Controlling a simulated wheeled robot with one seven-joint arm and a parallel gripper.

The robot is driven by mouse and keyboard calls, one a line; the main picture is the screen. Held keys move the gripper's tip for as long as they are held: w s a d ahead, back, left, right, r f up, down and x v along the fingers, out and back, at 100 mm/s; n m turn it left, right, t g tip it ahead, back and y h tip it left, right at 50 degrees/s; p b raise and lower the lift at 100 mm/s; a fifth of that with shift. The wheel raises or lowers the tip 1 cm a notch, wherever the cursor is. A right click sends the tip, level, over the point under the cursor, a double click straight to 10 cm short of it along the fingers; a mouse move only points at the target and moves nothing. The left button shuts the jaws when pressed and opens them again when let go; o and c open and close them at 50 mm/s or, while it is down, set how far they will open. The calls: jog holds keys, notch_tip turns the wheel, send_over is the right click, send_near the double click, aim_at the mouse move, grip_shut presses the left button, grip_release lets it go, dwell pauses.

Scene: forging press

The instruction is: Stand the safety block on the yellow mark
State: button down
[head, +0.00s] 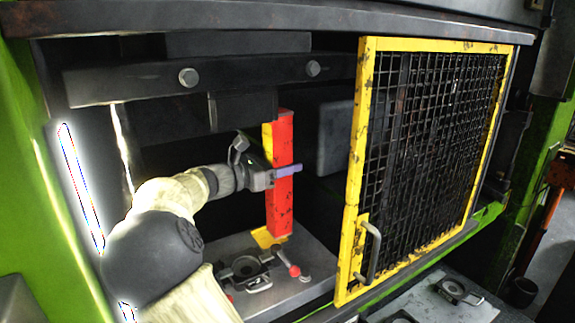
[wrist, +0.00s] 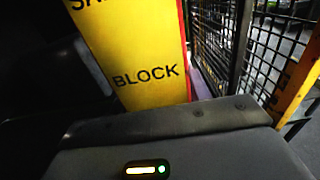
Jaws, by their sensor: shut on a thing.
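The safety block (head: 280,212), a tall bar with red and yellow faces, stands upright inside the press. The wrist view shows its yellow face with the word BLOCK (wrist: 135,45). My gripper (head: 284,172) is shut on the block around mid-height, coming from the left. The yellow mark (head: 262,238) shows on the lower plate at the block's foot, partly hidden by the block. In the head view the block's lower end overlaps the mark. I cannot tell whether it touches the plate or hangs slightly above. The foot is out of the wrist view.
A yellow-framed mesh guard (head: 352,190) with a handle (head: 372,255) stands to the right of the opening. A dark clamp-like fixture (head: 245,270) and a red-knobbed lever (head: 294,270) are on the lower plate (head: 318,262). The press's upper part hangs close above the block.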

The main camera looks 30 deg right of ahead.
jog(key=w+f+p, duration=0.2)
jog(key=w+f, duration=0.3)
jog(key=w, duration=0.2)
jog(key=shift+w+d+f, duration=0.15)
jog(key=shift+w+d, duration=0.05)
jog(key=shift+d, duration=0.05)
dwell(0.6)
jog(key=shift+s+a+p, duration=0.1)
jog(key=shift+p, duration=0.4)
dwell(0.4)
jog(key=shift+f, duration=0.4)
dwell(0.5)
jog(key=c, duration=0.6)
grip_release()
notch_tip(320, 180, up, 10)
jog(key=b, duration=0.2)
